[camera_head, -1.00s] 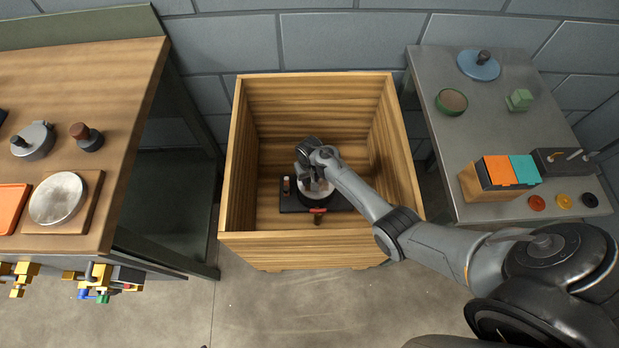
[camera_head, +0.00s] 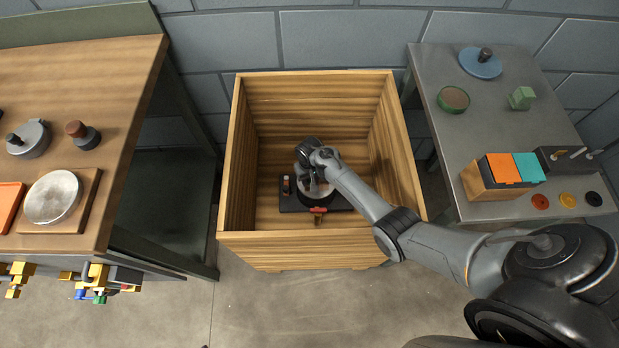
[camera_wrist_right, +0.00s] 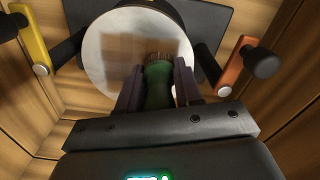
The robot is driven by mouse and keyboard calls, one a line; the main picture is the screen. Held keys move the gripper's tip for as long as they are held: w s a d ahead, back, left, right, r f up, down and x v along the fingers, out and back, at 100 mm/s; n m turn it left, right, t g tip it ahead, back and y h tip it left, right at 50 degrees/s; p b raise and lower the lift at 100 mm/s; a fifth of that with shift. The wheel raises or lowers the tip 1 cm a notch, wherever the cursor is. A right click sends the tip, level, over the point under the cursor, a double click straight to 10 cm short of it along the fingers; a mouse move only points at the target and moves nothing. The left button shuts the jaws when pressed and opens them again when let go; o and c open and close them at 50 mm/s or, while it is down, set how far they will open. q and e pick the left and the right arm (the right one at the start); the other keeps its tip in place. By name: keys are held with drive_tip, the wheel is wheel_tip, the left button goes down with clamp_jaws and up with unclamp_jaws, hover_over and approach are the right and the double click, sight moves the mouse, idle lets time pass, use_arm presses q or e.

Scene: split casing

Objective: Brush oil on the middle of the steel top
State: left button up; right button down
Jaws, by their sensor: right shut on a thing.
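The round steel top (camera_wrist_right: 112,55) sits on a dark base (camera_wrist_right: 205,20) in the right wrist view. In the head view the steel top (camera_head: 327,190) and black base (camera_head: 292,203) lie on the floor of the wooden box, partly hidden by my arm. My right gripper (camera_wrist_right: 158,88) is shut on a green-handled brush (camera_wrist_right: 157,88). The bristles are over the steel top, near its middle right; I cannot tell whether they touch. A brownish patch shows on the steel, oil or a reflection, I cannot tell which. My left gripper is not in view.
A yellow lever (camera_wrist_right: 32,42) and an orange lever (camera_wrist_right: 236,66) flank the steel top. The wooden box (camera_head: 300,240) has high walls around it. A left bench (camera_head: 95,65) holds another steel disc (camera_head: 52,197). A grey right table (camera_head: 470,135) carries a green-rimmed dish (camera_head: 453,99).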

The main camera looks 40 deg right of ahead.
drive_tip(key=shift+f, duration=0.5)
drive_tip(key=shift+w+b, duration=0.1)
drive_tip(key=shift+b, duration=0.2)
drive_tip(key=shift+w+d+b, duration=0.6)
drive_tip(key=shift+w+d, duration=0.35)
drive_tip(key=shift+w, duration=0.1)
drive_tip(key=shift+s+a+r+p, duration=0.2)
drive_tip(key=shift+s+a+p, duration=0.55)
drive_tip(key=shift+p, duration=0.45)
drive_tip(key=shift+s+a+f+p, duration=0.15)
drive_tip(key=shift+s+a+p, duration=0.1)
drive_tip(key=shift+s+p, duration=0.15)
drive_tip(key=shift+s, duration=0.1)
drive_tip(key=shift+f, duration=0.1)
